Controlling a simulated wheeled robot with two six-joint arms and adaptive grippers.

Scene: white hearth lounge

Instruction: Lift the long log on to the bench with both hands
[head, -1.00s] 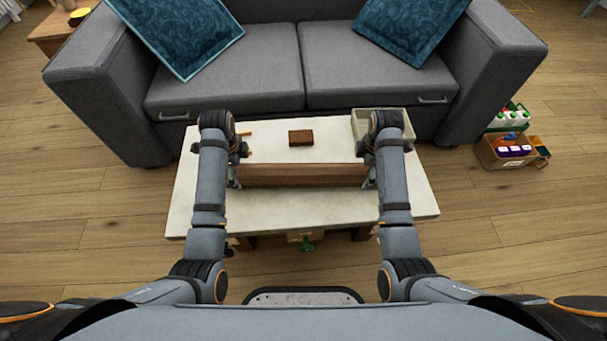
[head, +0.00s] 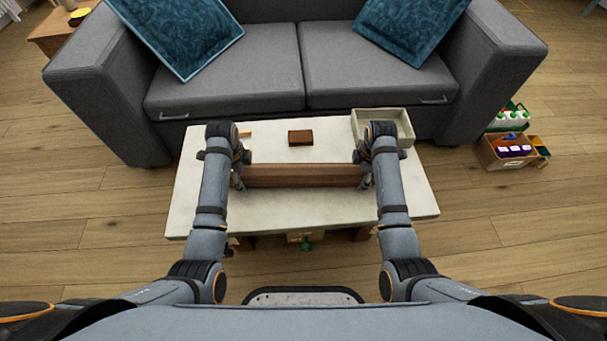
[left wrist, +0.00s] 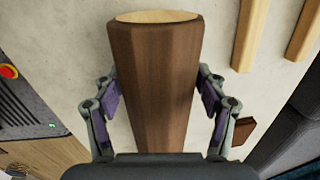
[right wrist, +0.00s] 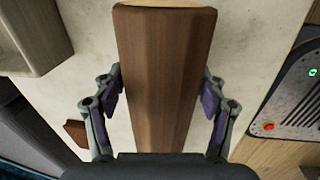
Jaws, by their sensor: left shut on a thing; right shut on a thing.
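The long brown log (head: 303,175) lies crosswise over the pale bench top (head: 300,215), level in the head view. I cannot tell whether its underside touches the bench. My left gripper (head: 239,178) is shut on the log's left end and my right gripper (head: 364,177) on its right end. In the left wrist view the log (left wrist: 155,90) runs between the finger pads, its pale cut end at the top. In the right wrist view the log (right wrist: 165,80) also sits between the pads. My wrists hide part of each end in the head view.
A brown block (head: 301,137) lies behind the log. A pale tray (head: 398,118) stands at the bench's back right corner. Light wood strips (left wrist: 250,35) lie near the left end. A grey sofa (head: 300,60) borders the back; bottle crates (head: 510,150) stand right.

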